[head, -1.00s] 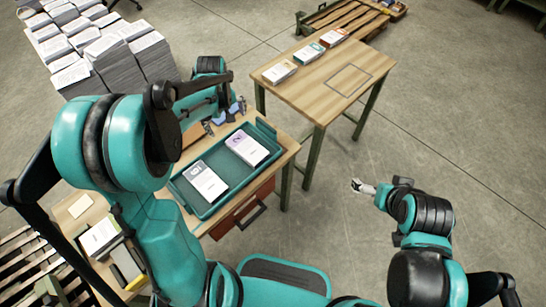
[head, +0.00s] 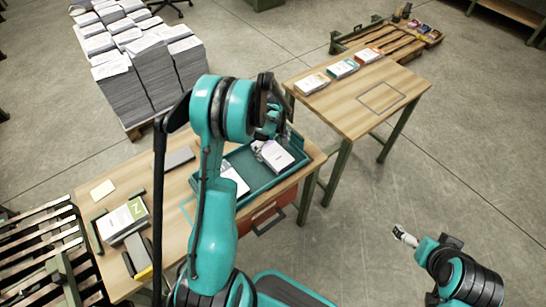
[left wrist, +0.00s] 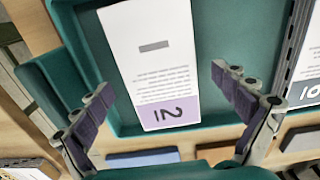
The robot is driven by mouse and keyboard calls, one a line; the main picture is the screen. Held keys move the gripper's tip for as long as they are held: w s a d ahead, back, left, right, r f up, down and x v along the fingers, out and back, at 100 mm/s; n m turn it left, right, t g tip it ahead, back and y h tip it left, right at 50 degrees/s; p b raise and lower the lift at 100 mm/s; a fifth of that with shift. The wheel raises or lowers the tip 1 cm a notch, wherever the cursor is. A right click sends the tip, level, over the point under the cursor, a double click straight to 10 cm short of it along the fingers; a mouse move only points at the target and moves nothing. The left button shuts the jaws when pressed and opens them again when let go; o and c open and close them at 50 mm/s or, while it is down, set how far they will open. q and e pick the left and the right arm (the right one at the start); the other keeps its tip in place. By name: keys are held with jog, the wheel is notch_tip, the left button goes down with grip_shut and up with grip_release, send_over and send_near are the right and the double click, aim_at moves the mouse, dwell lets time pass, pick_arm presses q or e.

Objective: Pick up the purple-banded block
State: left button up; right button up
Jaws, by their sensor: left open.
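The purple-banded block (head: 278,155) lies in the teal tray (head: 263,184) on the near table. In the left wrist view the block (left wrist: 155,60) shows a white face with a purple band at its near end. My left gripper (left wrist: 163,82) is open above the tray, with one finger on each side of the block's banded end; I cannot tell whether they touch it. In the head view my left gripper (head: 265,140) is partly hidden by its arm. My right gripper (head: 404,236) hangs over the floor at right, too small to read.
A grey-banded block (left wrist: 304,75) lies beside it in the tray. A green-banded block (head: 125,220) is on the near table at left. Three blocks, including a teal-banded one (head: 343,68), line the far table (head: 350,112). Paper stacks (head: 150,75) stand behind.

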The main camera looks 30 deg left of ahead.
pick_arm(q)
jog(key=shift+f, duration=0.4)
jog(key=shift+r, duration=0.1)
jog(key=c, duration=1.4)
jog(key=shift+c, duration=0.2)
jog(key=shift+r, duration=0.1)
